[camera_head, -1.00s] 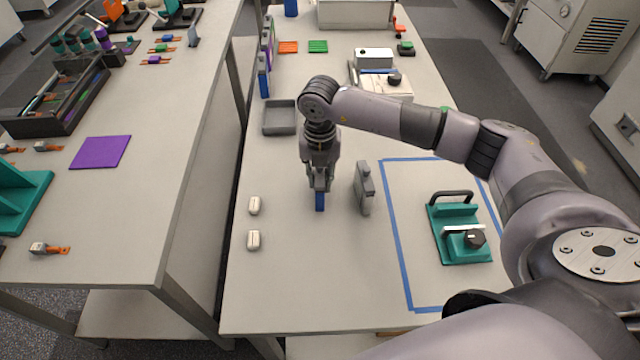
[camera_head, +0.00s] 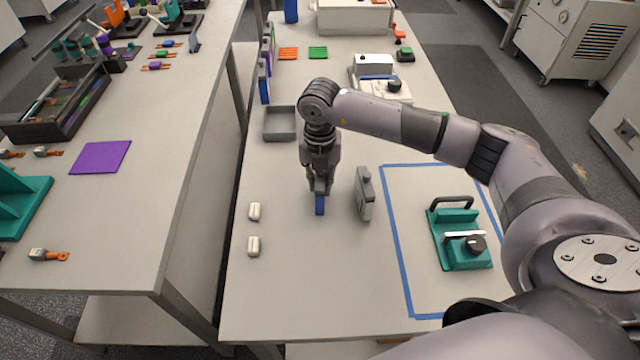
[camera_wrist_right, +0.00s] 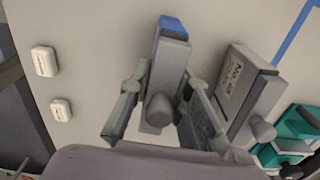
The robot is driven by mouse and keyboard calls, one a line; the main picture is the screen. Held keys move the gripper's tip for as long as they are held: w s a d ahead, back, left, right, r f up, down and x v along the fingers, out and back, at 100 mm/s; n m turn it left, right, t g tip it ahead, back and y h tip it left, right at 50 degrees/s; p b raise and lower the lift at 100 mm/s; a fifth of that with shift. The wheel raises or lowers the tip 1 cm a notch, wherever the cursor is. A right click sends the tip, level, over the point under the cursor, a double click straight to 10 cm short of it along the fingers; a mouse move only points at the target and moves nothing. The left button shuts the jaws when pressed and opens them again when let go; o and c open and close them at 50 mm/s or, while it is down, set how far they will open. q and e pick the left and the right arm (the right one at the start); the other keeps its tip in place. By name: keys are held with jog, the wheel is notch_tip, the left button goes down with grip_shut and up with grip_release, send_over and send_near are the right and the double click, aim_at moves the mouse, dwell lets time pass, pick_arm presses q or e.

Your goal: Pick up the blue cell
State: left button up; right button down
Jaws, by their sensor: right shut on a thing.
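The blue cell (camera_head: 320,206) is upright on or just above the right-hand table, left of a grey cell (camera_head: 363,194). Its upper part is hidden by my right gripper (camera_head: 319,189) in the head view. In the right wrist view the cell shows as a grey block with a blue end (camera_wrist_right: 174,27) and a round knob on its near face. My right gripper (camera_wrist_right: 160,105) is shut on it, one finger on each side. I cannot tell whether the cell's base touches the table. My left gripper is not in view.
The grey cell stands close to the right finger. Two small white blocks (camera_head: 254,211) (camera_head: 253,246) lie to the left. A grey tray (camera_head: 266,136) is behind. Blue tape (camera_head: 395,245) outlines an area at right with a teal fixture (camera_head: 440,240). The front table area is clear.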

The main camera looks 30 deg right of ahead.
notch_tip(320, 180, up, 20)
jog(key=b, duration=0.3)
jog(key=shift+f, duration=0.25)
